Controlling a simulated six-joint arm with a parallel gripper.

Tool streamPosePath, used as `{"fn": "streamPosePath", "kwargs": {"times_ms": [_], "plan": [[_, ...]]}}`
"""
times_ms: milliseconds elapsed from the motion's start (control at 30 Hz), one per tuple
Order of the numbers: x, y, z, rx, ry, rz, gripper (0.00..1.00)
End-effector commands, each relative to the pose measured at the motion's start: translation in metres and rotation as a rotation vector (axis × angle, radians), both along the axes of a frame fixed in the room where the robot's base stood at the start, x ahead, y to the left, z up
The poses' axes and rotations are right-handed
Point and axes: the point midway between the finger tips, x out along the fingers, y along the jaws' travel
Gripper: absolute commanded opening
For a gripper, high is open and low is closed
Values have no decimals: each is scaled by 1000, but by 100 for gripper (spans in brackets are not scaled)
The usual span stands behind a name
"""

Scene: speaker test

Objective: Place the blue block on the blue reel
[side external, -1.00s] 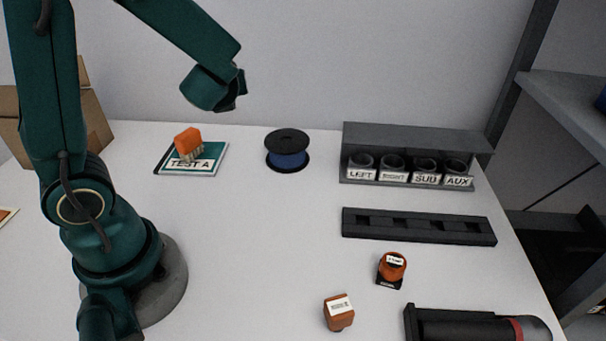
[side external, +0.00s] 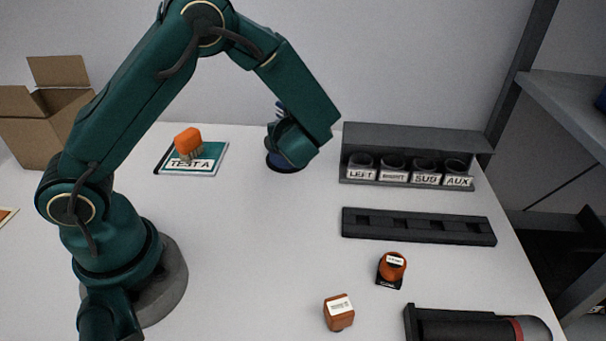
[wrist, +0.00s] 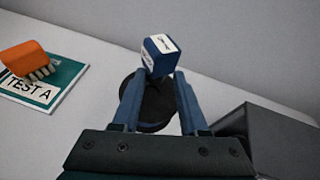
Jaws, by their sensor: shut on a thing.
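The blue block (wrist: 161,56), with a white label, is between the fingertips of my gripper (wrist: 160,78) in the wrist view. My gripper is shut on it. The blue reel (wrist: 150,118) has a dark round top and shows behind and below the fingers in the wrist view. In the side view the reel (side external: 285,168) is mostly hidden behind my wrist, with only its lower edge showing. I cannot tell how large the gap between block and reel is.
An orange brush (side external: 188,142) sits on the TEST A book (side external: 205,163) left of the reel. A dark rack (side external: 415,138) with labelled cups stands to the right. A slotted black bar (side external: 418,227) and two orange blocks lie nearer the front. The middle of the table is clear.

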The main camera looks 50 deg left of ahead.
Motion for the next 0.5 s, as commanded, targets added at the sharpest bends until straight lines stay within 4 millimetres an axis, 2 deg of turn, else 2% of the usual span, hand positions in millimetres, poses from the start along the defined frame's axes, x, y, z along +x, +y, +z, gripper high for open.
{"fn": "streamPosePath", "kwargs": {"times_ms": [100, 200, 500], "plan": [[-1, 0, -18, 2, 6, -1, 0], [0, 0, -27, 1, 2, -1, 0], [0, 0, -31, -1, -1, -1, 0]]}}
